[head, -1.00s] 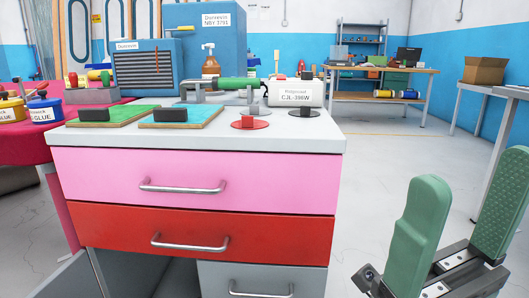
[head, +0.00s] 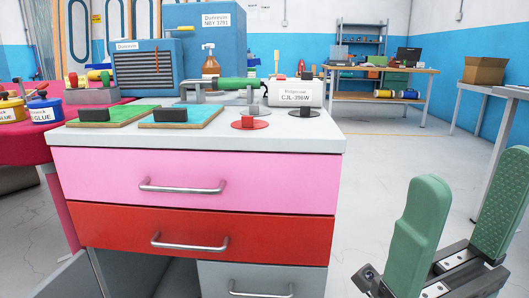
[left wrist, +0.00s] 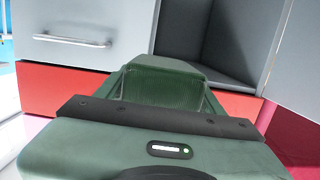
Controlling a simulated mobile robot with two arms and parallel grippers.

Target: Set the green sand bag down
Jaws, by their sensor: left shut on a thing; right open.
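In the left wrist view my left gripper (left wrist: 160,100) is shut on a dark green, ribbed thing, which I take to be the green sand bag (left wrist: 160,85). Only part of it shows, and its underside is hidden. It is in front of the cabinet's open compartment (left wrist: 185,35); whether it touches anything there I cannot tell. My left gripper and the bag do not show in the head view. My right gripper (head: 458,230) is open and empty at the lower right of the head view, with green fingers, right of the cabinet (head: 190,180).
The cabinet top holds a green board (head: 130,113), a blue board (head: 205,115), a red-topped disc (head: 249,123) and a white machine (head: 297,91). A red-covered table (head: 30,150) stands at left. A workbench (head: 380,95) stands behind. The floor right of the cabinet is clear.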

